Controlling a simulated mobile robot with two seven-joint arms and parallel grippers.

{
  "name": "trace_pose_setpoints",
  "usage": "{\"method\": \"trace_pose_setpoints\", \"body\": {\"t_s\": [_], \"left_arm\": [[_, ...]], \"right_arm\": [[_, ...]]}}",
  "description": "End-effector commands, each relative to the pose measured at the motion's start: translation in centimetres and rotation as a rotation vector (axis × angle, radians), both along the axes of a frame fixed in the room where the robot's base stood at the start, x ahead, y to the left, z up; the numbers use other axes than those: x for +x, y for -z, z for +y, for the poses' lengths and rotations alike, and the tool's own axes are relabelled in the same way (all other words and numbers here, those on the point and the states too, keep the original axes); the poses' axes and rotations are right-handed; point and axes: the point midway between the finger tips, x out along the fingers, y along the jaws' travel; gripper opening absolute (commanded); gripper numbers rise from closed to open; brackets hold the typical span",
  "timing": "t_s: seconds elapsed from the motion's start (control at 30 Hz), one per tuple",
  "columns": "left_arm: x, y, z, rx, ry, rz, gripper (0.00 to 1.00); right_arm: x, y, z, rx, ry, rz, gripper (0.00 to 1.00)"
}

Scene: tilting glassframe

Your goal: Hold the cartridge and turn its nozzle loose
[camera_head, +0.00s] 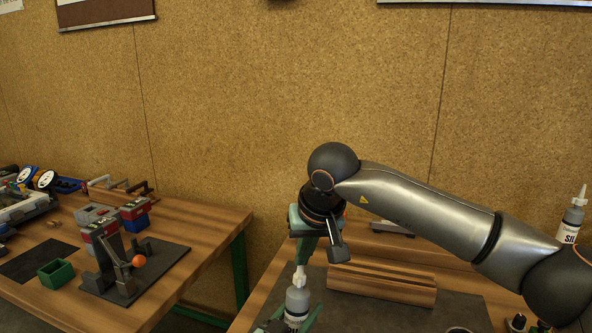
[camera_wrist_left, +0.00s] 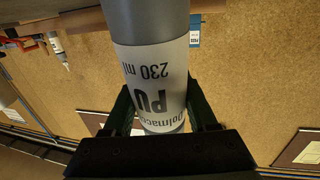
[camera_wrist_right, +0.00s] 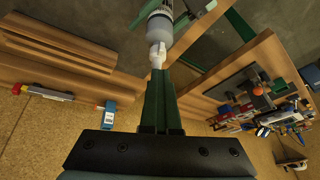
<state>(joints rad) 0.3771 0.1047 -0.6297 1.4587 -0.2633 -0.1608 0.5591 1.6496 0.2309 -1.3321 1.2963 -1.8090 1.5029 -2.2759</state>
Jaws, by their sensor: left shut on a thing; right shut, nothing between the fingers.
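A grey cartridge (camera_head: 297,301) with a white nozzle (camera_head: 300,277) on top stands upright at the bottom middle of the head view. My left gripper (camera_head: 291,318) is shut around its body. My right gripper (camera_head: 303,261) is above, pointing down at the nozzle. In the right wrist view its green fingers (camera_wrist_right: 159,76) are shut with nothing between them. Their tips are close to the nozzle (camera_wrist_right: 157,57); whether they touch it I cannot tell.
A wooden profile (camera_head: 380,284) lies on the dark mat to the right of the cartridge. A second cartridge (camera_head: 572,222) with a pale nozzle stands at the far right. A separate table (camera_head: 215,222) at left holds devices and a green box (camera_head: 56,272).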

Motion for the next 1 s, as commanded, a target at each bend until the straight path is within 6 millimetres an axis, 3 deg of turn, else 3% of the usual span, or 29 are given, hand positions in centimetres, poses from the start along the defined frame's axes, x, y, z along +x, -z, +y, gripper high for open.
{"method": "trace_pose_setpoints", "body": {"t_s": [1.0], "left_arm": [[-0.11, 0.49, 0.11, 0.001, -0.001, 0.008, 0.0]], "right_arm": [[0.24, 0.21, -1.22, -0.006, 0.01, -0.001, 0.0]]}}
